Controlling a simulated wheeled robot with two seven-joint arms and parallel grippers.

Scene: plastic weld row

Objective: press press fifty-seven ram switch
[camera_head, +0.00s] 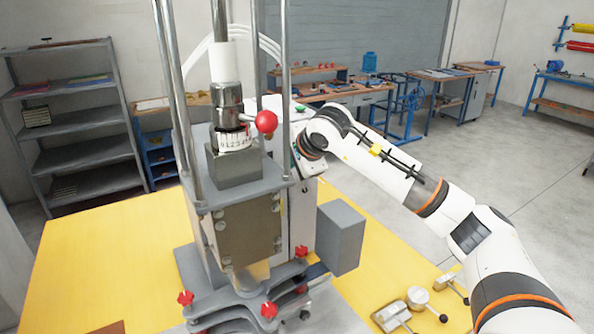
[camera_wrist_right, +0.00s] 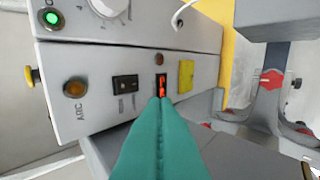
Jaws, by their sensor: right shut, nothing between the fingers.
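The press (camera_head: 245,215) stands on the yellow table in the head view, with a grey control box (camera_head: 302,205) behind it. In the right wrist view the box's panel (camera_wrist_right: 95,60) fills the upper left. It carries a lit red rocker switch (camera_wrist_right: 161,84) and a black rocker switch (camera_wrist_right: 125,84); I cannot read which is the ram switch. My right gripper (camera_wrist_right: 160,100) is shut and empty, its teal fingertips at the lower edge of the red switch; I cannot tell if they touch. In the head view the press and my wrist hide it. My left gripper is out of view.
The panel also has a green lamp (camera_wrist_right: 51,18), an amber lamp (camera_wrist_right: 75,89) marked ARC, a yellow label (camera_wrist_right: 186,76) and a yellow side button (camera_wrist_right: 30,76). Red star knobs (camera_head: 268,310) stick out around the press base. Metal parts (camera_head: 418,298) lie at the table's right.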

